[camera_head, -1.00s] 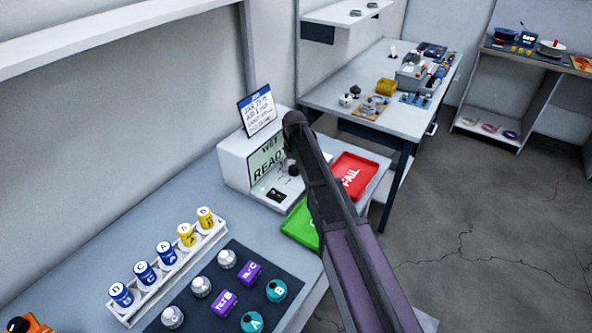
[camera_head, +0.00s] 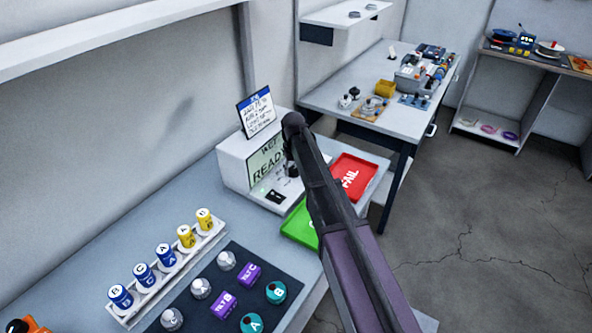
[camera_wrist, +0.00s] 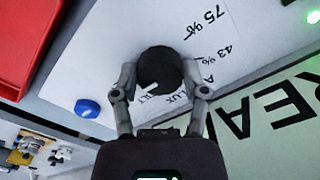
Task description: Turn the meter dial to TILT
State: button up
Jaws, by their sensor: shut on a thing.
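The meter (camera_head: 232,171) is a white box on the bench with a screen reading READY. In the wrist view its black round dial (camera_wrist: 160,70) sits on the white front panel, with a short white pointer mark at its lower left. Printed labels lie around the dial, including 75 %, 43 %, and LUX; another by the left finger is partly covered. My gripper (camera_wrist: 160,82) is shut on the dial, one finger on each side. In the head view my arm hides most of the dial and gripper (camera_head: 292,168).
A blue button (camera_wrist: 87,108) is beside the dial. A green tray (camera_head: 298,226) and a red FAIL tray (camera_head: 352,176) lie by the meter. A rack (camera_head: 175,272) of labelled vials and a dark mat (camera_head: 243,318) with several pieces stand in front.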

jog(key=n, duration=0.7)
jog(key=shift+a, duration=0.1)
dwell(0.5)
jog(key=o, duration=1.1)
jog(key=shift+a, duration=0.1)
jog(key=shift+o, duration=0.2)
jog(key=shift+d, duration=0.2)
